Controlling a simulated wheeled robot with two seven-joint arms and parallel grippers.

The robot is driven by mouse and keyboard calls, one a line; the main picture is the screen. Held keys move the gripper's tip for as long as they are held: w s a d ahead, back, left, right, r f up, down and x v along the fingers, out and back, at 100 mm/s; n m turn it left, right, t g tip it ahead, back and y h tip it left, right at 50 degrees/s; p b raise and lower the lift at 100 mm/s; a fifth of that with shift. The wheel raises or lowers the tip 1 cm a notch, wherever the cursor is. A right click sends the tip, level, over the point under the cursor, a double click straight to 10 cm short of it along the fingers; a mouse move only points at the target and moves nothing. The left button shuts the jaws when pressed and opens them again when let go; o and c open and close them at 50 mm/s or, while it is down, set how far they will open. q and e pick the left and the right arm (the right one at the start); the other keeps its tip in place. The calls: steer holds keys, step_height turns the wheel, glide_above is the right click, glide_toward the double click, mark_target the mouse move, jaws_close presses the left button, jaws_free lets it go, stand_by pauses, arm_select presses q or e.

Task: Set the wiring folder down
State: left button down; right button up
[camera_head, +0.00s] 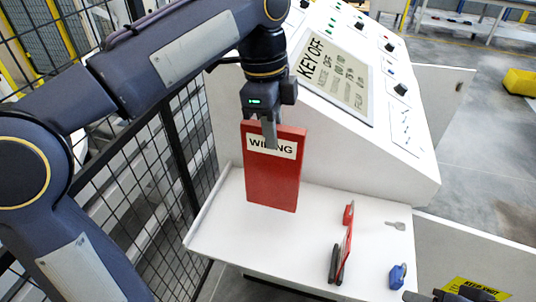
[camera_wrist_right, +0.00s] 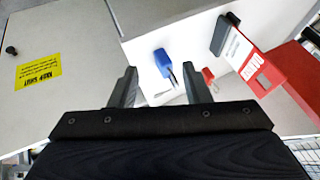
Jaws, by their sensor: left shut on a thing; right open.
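The wiring folder (camera_head: 273,185) is a red flat board with a white label reading "WIRING". My left gripper (camera_head: 269,140) is shut on its top edge and holds it upright over the left part of the white shelf (camera_head: 225,225). I cannot tell whether its lower edge touches the shelf. My right gripper (camera_wrist_right: 160,88) is open, with nothing between its fingers; in the head view only a dark part of it shows at the bottom right edge.
On the shelf's right part are a blue padlock (camera_head: 397,276), a red-and-black item (camera_head: 342,255), a small red piece (camera_head: 348,213) and a grey key (camera_head: 395,225). The sloped control panel (camera_head: 345,150) rises behind. A black mesh fence (camera_head: 150,190) stands left.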

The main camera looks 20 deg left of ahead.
mark_target(272, 171)
arm_select(q)
steer(key=f, duration=0.4)
steer(key=shift+s+a+b, duration=0.3)
steer(key=shift+a, duration=0.1)
steer(key=shift+f, duration=0.1)
steer(key=shift+f, duration=0.1)
steer(key=c, duration=1.3)
jaws_free()
